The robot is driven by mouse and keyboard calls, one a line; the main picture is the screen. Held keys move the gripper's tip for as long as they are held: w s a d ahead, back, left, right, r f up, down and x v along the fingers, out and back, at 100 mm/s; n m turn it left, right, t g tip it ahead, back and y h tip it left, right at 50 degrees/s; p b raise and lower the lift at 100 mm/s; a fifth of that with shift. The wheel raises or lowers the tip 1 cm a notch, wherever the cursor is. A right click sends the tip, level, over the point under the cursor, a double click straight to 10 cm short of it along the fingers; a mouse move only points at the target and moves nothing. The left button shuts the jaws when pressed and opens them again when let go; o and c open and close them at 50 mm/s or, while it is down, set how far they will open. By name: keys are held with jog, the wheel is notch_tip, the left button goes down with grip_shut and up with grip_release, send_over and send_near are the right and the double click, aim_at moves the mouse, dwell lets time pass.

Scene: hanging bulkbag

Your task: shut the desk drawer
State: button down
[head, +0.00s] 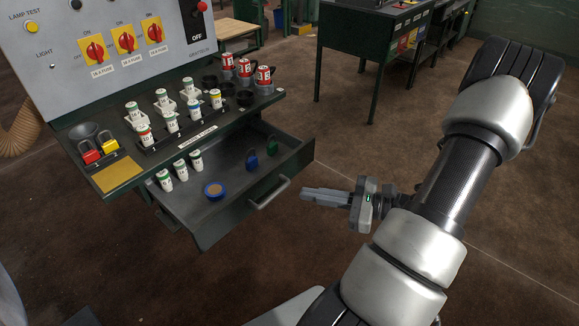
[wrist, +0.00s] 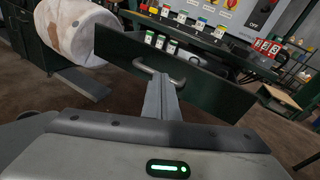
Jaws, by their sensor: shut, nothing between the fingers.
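The desk drawer (head: 221,210) is pulled out below the desk top in the head view. Its dark front faces my gripper in the wrist view (wrist: 205,90). A grey bar handle (head: 268,193) is fixed to the front; it also shows in the wrist view (wrist: 158,71). My gripper (head: 305,194) is shut and empty, its fingertips pointing at the drawer front just right of the handle in the head view. In the wrist view the fingertips (wrist: 161,77) overlap the handle; I cannot tell whether they touch it.
A control panel (head: 115,45) stands behind. Another green bench (head: 375,40) stands at the back. A whitish bulky bag (wrist: 75,28) is at the wrist view's left. Floor in front is open.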

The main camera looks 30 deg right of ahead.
aim_at(246, 150)
jog(key=s+d+f+m+t+h, duration=0.2)
jog(key=d+f+m+t+h, duration=0.3)
jog(key=d, duration=0.3)
jog(key=shift+m+g, duration=0.3)
jog(key=shift+m, duration=0.2)
jog(key=x, duration=0.4)
jog(key=b+x, duration=0.1)
jog(key=x, duration=0.3)
jog(key=b+x, duration=0.1)
jog(key=x, duration=0.4)
jog(key=shift+a+r, duration=0.2)
jog(key=shift+a, duration=0.1)
jog(key=shift+w+a, duration=0.1)
jog(key=shift+w, duration=0.25)
jog(key=shift+w, duration=0.1)
jog(key=x, duration=2.2)
jog(key=shift+w+a+r+b, duration=0.1)
jog(key=shift+a+b, duration=0.25)
jog(key=shift+a, duration=0.05)
jog(key=shift+w+r, duration=0.2)
jog(key=shift+a+r, duration=0.1)
